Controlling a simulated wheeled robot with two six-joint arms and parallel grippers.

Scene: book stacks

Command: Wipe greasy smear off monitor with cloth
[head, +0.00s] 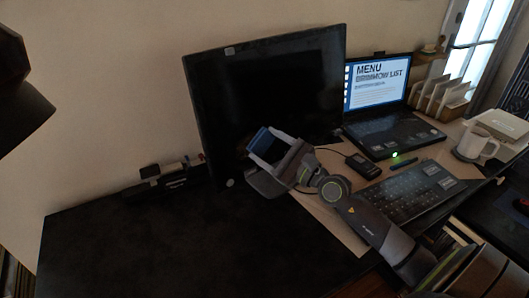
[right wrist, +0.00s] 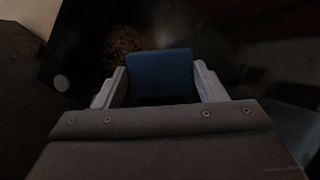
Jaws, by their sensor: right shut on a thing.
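The monitor (head: 265,85) stands on the dark desk, its screen black and tilted in the picture. My right gripper (head: 269,146) is in front of the monitor's lower part, shut on a folded blue cloth (head: 264,141). The cloth also shows between the two fingers in the right wrist view (right wrist: 160,72). A brownish, speckled smear (right wrist: 127,40) shows on the dark screen just beyond the cloth's upper left edge. I cannot tell whether the cloth touches the screen. In the head view the smear cannot be made out. My left gripper's fingers are not in view.
An open laptop (head: 378,82) with a lit screen stands right of the monitor. A keyboard (head: 408,190), a small black device (head: 363,166) and a white mug (head: 474,143) are on the right. A dark stapler-like object (head: 168,183) lies left. The front left desk is clear.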

